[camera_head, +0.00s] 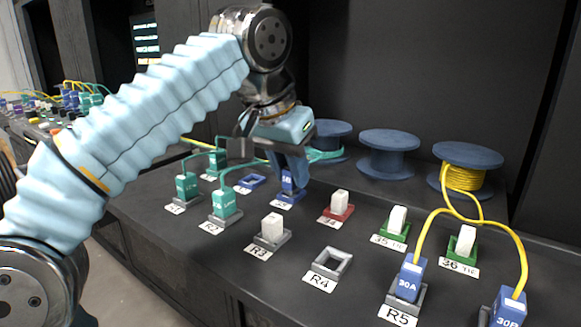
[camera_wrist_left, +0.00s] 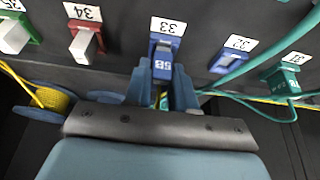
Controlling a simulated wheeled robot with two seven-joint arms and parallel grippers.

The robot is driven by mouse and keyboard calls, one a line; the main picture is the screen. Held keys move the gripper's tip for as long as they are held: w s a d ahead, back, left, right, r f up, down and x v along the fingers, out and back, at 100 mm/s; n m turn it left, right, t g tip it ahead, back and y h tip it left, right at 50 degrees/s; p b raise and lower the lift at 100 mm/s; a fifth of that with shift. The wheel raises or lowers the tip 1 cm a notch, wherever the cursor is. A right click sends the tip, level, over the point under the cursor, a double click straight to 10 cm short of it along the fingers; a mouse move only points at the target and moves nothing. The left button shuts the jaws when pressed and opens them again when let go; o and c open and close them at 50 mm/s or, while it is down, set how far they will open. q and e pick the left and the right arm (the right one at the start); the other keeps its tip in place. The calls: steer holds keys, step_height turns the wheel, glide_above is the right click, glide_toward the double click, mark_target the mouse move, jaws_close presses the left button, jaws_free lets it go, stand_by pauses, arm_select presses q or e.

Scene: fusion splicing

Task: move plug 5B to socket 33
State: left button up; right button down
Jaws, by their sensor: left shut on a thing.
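Plug 5B, blue with a white label, shows in the head view (camera_head: 288,183) and in the left wrist view (camera_wrist_left: 162,68). My left gripper (camera_head: 291,165) is shut on it from above, and its fingers (camera_wrist_left: 162,92) lie on both sides of the plug. Socket 33 is a blue frame (camera_head: 288,198) with its number plate behind it in the wrist view (camera_wrist_left: 167,27). The plug stands upright at this socket, its lower end at or in the frame; I cannot tell if it is fully seated. My right gripper is not in view.
Empty blue socket 32 (camera_head: 251,183) is beside it, and red socket 34 (camera_head: 336,213) holds a white plug. Teal plugs with cables (camera_head: 224,201) stand at the left. Empty socket R4 (camera_head: 330,262) is in front. Blue spools (camera_head: 389,153) stand behind.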

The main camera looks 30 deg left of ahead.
arm_select(q)
steer(key=shift+f, duration=0.4)
steer(key=o, duration=1)
steer(key=p+v, duration=0.5)
steer(key=v, duration=0.9)
steer(key=shift+w, duration=0.1)
